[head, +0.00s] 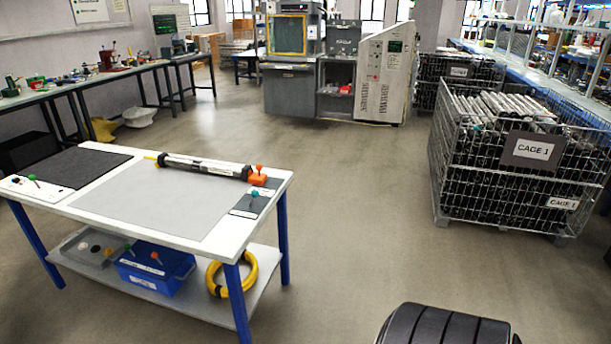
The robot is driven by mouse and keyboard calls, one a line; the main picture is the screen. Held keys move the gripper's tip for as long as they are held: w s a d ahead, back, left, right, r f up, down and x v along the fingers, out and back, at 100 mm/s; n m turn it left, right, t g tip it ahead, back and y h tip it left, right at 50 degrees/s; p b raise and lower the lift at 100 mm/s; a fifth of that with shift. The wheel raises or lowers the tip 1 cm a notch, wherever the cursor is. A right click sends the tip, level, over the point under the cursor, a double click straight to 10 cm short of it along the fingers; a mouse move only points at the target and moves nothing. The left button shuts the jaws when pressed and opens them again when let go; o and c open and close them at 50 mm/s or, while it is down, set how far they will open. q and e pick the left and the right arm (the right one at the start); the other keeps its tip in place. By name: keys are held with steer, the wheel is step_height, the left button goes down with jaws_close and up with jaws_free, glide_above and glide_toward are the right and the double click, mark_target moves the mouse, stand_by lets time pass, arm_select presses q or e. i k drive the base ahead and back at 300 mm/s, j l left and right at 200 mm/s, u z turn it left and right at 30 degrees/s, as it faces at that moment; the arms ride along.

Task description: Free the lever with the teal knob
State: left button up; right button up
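A small lever with a teal knob (254,196) is at the right end of the white worktable (228,228). It is on or over a small dark grey pad (250,203) with a pale label; its lower part is too small to make out. A black and silver tube (205,167) lies along the far side of the tabletop. Its right end meets an orange block (258,179) with an orange knob (258,168) above it. A lever with a green knob (32,178) is on a white plate at the table's left end. Neither gripper is in view.
Under the tabletop, a shelf holds a grey tray (70,246), a blue bin (150,278) and a yellow hose coil (247,275). A wire cage (500,205) full of tubes stands at the right. The floor between table and cage is clear.

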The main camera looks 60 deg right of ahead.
mark_target(255, 193)
steer(key=z, duration=1.45)
steer(key=i+j, duration=0.2)
steer(key=i, duration=0.25)
steer(key=i+j+u, duration=0.1)
steer(key=i, duration=0.3)
steer(key=i+j, duration=0.2)
steer(key=i, duration=0.25)
